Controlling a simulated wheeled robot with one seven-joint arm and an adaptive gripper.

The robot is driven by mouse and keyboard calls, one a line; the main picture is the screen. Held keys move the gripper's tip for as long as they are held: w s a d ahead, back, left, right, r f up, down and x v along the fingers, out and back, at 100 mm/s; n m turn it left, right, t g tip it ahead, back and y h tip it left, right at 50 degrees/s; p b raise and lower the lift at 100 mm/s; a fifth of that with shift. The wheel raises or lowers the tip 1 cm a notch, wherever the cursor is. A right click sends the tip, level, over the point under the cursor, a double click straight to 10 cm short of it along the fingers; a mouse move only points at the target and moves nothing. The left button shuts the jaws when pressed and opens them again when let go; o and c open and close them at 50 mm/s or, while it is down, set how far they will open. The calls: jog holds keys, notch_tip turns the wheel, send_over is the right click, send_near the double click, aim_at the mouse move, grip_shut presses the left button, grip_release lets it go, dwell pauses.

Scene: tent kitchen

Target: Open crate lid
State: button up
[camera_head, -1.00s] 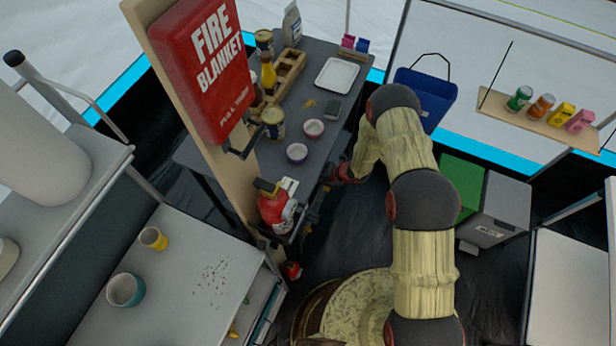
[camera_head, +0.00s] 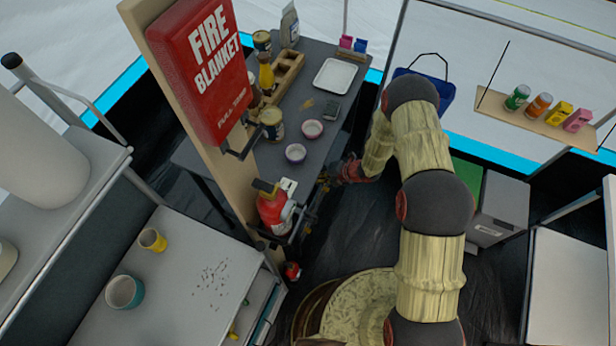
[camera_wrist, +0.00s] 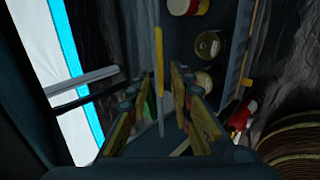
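My gripper (camera_head: 326,181) is low beside the near right edge of the dark table, mostly too small to make out in the head view. In the wrist view my gripper (camera_wrist: 162,72) has its two fingers apart. A thin yellow upright strip (camera_wrist: 158,60) shows in the gap between them; I cannot tell whether they touch it. Beyond the fingers is a dark grey surface or recess with several round-topped jars (camera_wrist: 207,45). No crate lid can be made out for certain; the strip may be an edge of one.
The dark table (camera_head: 325,150) bears jars, bowls and a white tray (camera_head: 333,74). A red extinguisher (camera_head: 272,212) stands left of my gripper. Grey box (camera_head: 500,207) and green box (camera_head: 466,172) stand right, partly behind my arm. A round patterned thing (camera_head: 355,310) lies in front.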

jog(key=v, duration=0.7)
